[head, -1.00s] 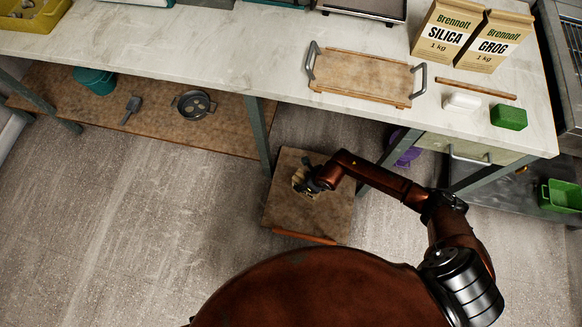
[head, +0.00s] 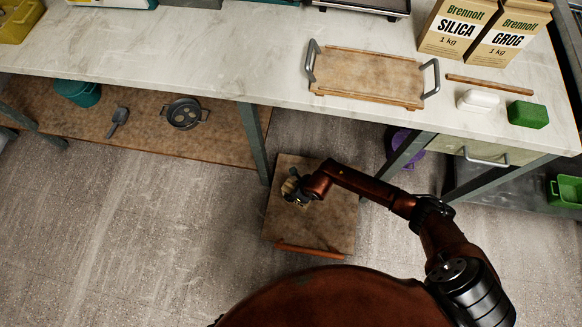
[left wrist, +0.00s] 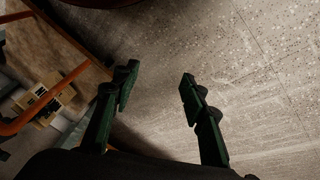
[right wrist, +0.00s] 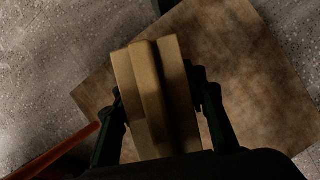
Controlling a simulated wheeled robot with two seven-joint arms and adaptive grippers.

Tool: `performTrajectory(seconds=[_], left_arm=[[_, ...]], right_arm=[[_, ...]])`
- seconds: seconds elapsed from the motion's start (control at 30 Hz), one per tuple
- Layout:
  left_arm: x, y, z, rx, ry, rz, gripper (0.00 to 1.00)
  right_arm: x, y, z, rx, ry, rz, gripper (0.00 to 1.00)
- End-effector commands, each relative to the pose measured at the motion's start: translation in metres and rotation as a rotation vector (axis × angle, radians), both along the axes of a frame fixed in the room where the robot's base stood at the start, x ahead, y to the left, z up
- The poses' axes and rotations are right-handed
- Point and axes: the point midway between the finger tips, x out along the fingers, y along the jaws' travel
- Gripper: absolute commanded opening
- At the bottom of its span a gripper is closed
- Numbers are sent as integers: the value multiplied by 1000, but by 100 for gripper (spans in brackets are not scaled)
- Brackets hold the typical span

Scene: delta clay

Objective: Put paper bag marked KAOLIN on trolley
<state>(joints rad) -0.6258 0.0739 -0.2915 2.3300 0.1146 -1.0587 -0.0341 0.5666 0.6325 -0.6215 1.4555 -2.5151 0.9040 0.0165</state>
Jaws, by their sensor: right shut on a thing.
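My right gripper (head: 294,194) is shut on a tan paper bag (right wrist: 150,95). The bag is small and partly hidden by the gripper in the head view; its label does not show, so I cannot read KAOLIN on it. The trolley (head: 325,225) has a brown top and an orange-red handle on its near side. The bag is over the trolley's top, toward the left; I cannot tell whether it touches the top. My left gripper (left wrist: 152,88) is open and empty above bare floor in the left wrist view, and is outside the head view.
Paper bags marked SILICA (head: 455,35) and GROG (head: 508,38) stand on the counter (head: 200,50). A wooden tray (head: 365,78), a white block (head: 478,100) and a green block (head: 528,114) are there too. A table leg (head: 254,140) stands close behind the trolley's left side. Floor left of the trolley is clear.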

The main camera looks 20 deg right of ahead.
Motion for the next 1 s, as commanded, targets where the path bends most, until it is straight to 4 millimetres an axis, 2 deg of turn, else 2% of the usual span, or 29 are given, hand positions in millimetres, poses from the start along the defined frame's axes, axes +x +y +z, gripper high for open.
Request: performTrajectory(seconds=[0.03,0.2,0.67,0.7,0.93,1.0], left_arm=[[3,-4,-10,-11,-16,2,40],[16,-13,-20,-39,-80,14,40],[20,-16,-21,-46,-101,19,40],[20,-16,-21,-47,-102,20,40],[20,-16,-21,-47,-102,18,40],[20,-16,-21,-47,-102,18,40]], right_arm=[[0,1,-8,3,1,0,0],[1,1,-15,5,-2,0,0],[2,1,-17,4,-4,-1,0],[0,0,-19,2,0,-1,40],[0,0,-19,2,0,-1,56],[0,0,-19,2,0,-1,57]])
